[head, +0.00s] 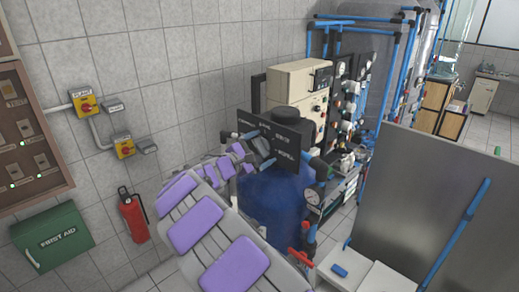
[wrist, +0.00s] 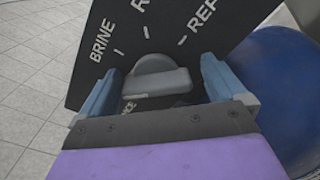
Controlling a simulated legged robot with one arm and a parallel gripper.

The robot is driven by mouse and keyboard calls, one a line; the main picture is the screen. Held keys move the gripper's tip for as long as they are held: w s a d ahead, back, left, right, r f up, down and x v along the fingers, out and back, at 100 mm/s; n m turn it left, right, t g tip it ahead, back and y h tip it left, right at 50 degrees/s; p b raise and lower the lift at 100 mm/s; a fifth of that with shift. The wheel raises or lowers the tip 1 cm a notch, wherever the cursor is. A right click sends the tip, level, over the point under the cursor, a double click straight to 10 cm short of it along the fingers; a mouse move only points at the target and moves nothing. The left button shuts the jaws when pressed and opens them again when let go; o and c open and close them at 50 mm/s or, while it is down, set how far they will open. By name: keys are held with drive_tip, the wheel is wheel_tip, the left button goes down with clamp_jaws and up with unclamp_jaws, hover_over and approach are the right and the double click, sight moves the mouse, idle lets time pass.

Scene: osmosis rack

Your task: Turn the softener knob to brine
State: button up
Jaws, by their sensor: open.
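The softener knob (wrist: 157,78) is a grey rounded knob with a raised grip on a black dial panel (wrist: 120,30). White labels ring it: "BRINE" is at upper left, and others are cut off. I cannot tell which label the knob points to. My gripper (wrist: 160,72) is open in the wrist view, with one blue finger on each side of the knob and a gap to both. In the head view the black panel (head: 290,141) shows in the middle, with my gripper (head: 262,152) at its front; the knob is hidden there.
A blue tank (head: 272,205) stands below the panel. A beige control box (head: 297,84) and blue pipes (head: 398,50) are behind it. A fire extinguisher (head: 133,217) and a first aid box (head: 52,237) are on the left wall. A grey partition (head: 420,190) stands at right.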

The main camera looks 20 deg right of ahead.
sight(256, 148)
drive_tip(key=shift+w+a, duration=0.1)
drive_tip(key=shift+a, duration=0.85)
drive_tip(key=shift+c, duration=0.8)
drive_tip(key=shift+a+r, duration=0.1)
drive_tip(key=shift+a, duration=0.5)
drive_tip(key=shift+c, duration=1.4)
drive_tip(key=shift+d+r, duration=0.1)
drive_tip(key=shift+d, duration=0.5)
drive_tip(key=c, duration=0.5)
drive_tip(key=shift+c, duration=0.2)
